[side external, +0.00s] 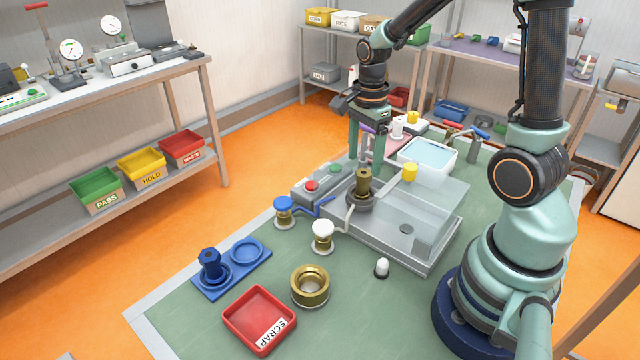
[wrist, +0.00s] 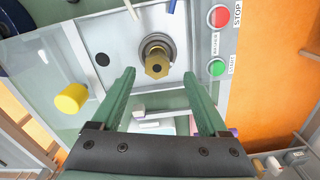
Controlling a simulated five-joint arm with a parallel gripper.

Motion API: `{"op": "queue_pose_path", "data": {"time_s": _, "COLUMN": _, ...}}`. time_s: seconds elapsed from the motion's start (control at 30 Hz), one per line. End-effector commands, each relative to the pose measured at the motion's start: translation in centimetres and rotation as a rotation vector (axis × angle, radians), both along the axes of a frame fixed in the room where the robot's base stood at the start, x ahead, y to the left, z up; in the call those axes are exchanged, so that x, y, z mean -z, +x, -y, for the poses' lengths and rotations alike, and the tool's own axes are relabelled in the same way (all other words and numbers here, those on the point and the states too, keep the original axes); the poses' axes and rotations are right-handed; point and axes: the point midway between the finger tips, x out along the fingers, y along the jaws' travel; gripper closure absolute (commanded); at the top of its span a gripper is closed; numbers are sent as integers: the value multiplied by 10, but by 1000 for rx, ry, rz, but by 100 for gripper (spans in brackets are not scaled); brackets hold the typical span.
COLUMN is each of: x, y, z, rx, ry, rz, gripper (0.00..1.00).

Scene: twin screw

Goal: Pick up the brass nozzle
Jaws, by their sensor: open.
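The brass nozzle (side external: 363,180) stands upright in a dark round collar (side external: 360,202) on top of the grey machine (side external: 400,235). In the wrist view the nozzle (wrist: 157,60) shows its hexagonal end and lies between the lines of the two fingers, near their tips. My gripper (side external: 366,165) is open and empty, with its green fingers pointing down at the nozzle. In the wrist view my gripper (wrist: 159,74) has a wide gap between the fingertips.
A yellow-capped knob (side external: 410,172) stands right of the nozzle. Red (side external: 312,186) and green (side external: 335,169) buttons are to its left. White-capped (side external: 322,235) and blue-capped (side external: 284,211) pots stand in front. A blue fixture (side external: 247,253), brass cup (side external: 310,287) and red SCRAP tray (side external: 238,315) are nearer the camera.

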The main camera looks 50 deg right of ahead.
Motion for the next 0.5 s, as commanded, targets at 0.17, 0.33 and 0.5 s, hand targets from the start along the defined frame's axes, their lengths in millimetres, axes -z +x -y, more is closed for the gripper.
{"op": "queue_pose_path", "data": {"time_s": 0.17, "x": 11, "y": -1, "z": -1, "rx": -1, "ry": 1, "rz": -2, "gripper": 23}}
{"op": "queue_pose_path", "data": {"time_s": 0.33, "x": 35, "y": -5, "z": -3, "rx": -2, "ry": 2, "rz": -6, "gripper": 23}}
{"op": "queue_pose_path", "data": {"time_s": 0.5, "x": 54, "y": -4, "z": -3, "rx": -2, "ry": 1, "rz": -3, "gripper": 23}}
